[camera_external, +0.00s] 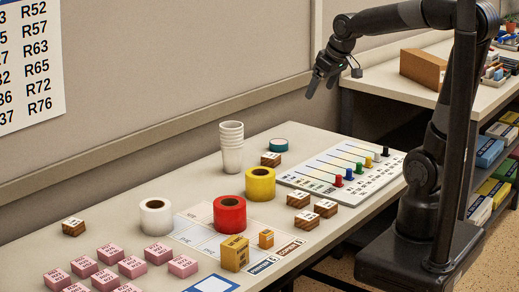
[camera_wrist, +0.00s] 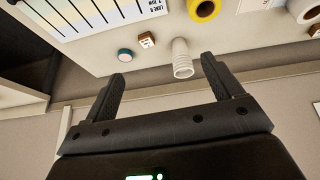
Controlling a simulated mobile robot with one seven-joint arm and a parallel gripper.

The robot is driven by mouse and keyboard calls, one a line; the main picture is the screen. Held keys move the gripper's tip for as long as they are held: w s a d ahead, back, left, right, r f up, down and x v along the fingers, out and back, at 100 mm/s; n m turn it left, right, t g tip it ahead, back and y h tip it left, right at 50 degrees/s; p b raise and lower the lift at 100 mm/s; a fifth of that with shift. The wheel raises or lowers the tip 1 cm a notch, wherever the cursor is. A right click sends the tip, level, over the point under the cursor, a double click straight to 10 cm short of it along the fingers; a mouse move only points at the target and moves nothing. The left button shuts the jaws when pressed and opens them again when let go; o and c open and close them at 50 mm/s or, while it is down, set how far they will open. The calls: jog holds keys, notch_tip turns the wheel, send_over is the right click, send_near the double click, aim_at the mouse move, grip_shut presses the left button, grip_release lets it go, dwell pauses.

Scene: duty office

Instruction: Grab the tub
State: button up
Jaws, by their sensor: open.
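A low, round teal thing (camera_external: 279,145), which may be the tub, lies on the table near its back edge. In the wrist view (camera_wrist: 125,55) it shows a pale top, left of the middle. A tall stack of white cups (camera_external: 231,148) stands upright to its left; it shows right of the teal thing in the wrist view (camera_wrist: 182,58). My gripper (camera_external: 322,86) is raised above the table's far end, up and right of the teal thing. Its fingers (camera_wrist: 163,70) are spread with nothing between them, apart from both things.
A wooden block (camera_external: 271,159) sits close to the teal thing. A yellow roll (camera_external: 260,184), a red roll (camera_external: 229,214) and a white roll (camera_external: 156,217) stand nearer. A board with coloured pegs (camera_external: 340,170) lies to the right. The wall panel (camera_external: 180,85) rises behind.

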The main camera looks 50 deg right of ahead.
jog(key=w+d+f, duration=0.2)
jog(key=w+d, duration=0.1)
jog(key=w, duration=0.3)
jog(key=w+d+f, duration=0.2)
jog(key=w, duration=0.3)
send_near(279, 142)
jog(key=w+f, duration=0.2)
jog(key=shift+d+f+g, duration=0.2)
jog(key=shift+f+g, duration=0.1)
jog(key=shift+g, duration=0.1)
jog(key=shift+x, duration=3.05)
jog(key=shift+c, duration=0.6)
jog(key=c, duration=1.1)
jog(key=shift+o, duration=0.2)
jog(key=shift+r, duration=0.1)
